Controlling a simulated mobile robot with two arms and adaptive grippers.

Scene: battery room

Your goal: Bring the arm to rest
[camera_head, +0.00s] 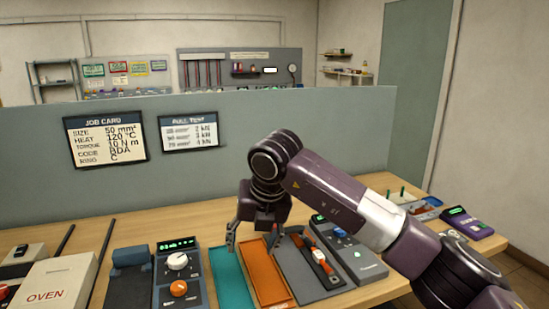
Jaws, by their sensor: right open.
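My right arm reaches in from the lower right across the bench. My right gripper (253,240) points down over the orange tray (266,282) and the teal mat (229,276), with its fingers spread open. I see nothing between the fingers. I cannot tell exactly how high the fingertips are above the bench. My left gripper is not in view.
The wooden bench (200,220) also holds an oven (55,283), a device with white and orange knobs (178,275), a grey mat (306,278) bearing a red and black item (322,265), and several devices at right. A grey-green partition (330,135) with a job card (105,137) stands behind.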

